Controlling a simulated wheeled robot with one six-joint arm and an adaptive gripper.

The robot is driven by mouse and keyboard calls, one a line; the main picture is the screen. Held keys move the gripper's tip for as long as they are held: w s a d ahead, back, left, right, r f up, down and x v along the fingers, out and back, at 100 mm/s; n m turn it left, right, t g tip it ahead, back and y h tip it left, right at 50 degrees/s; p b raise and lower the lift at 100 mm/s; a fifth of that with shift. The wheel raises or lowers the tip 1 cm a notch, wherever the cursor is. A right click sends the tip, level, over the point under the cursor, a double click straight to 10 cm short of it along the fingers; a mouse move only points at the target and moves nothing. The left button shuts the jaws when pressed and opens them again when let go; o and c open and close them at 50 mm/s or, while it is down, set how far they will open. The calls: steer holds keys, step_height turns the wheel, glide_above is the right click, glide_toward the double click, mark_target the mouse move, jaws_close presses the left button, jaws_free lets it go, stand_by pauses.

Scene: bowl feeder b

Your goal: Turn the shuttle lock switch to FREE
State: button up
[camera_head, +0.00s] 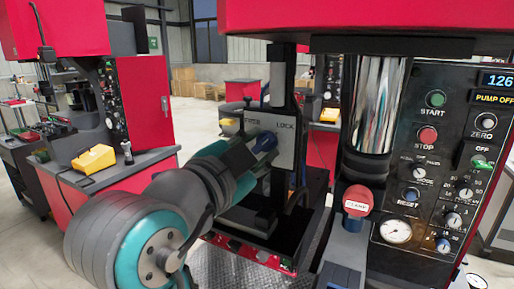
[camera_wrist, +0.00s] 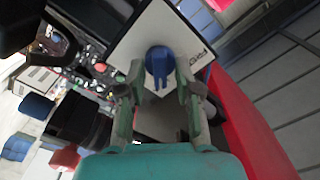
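The shuttle lock switch is a blue knob (camera_wrist: 159,62) on a pale plate (camera_wrist: 150,30) in the wrist view. My gripper (camera_wrist: 159,78) is open, with one finger on each side of the knob and a visible gap to each. In the head view my wrist hides much of the gripper (camera_head: 255,150) and part of the plate.
Right of the plate stand a shiny vertical cylinder (camera_head: 376,105), a red CLAMP button (camera_head: 357,201) and a black control panel (camera_head: 440,160). A red housing (camera_head: 360,15) overhangs above.

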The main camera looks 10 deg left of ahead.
jaws_close()
steer(key=shift+n, duration=0.4)
steer(key=n, duration=0.3)
steer(key=shift+n, duration=0.4)
steer(key=n, duration=0.3)
steer(key=shift+n, duration=0.3)
steer(key=n, duration=0.9)
steer(key=shift+n, duration=0.5)
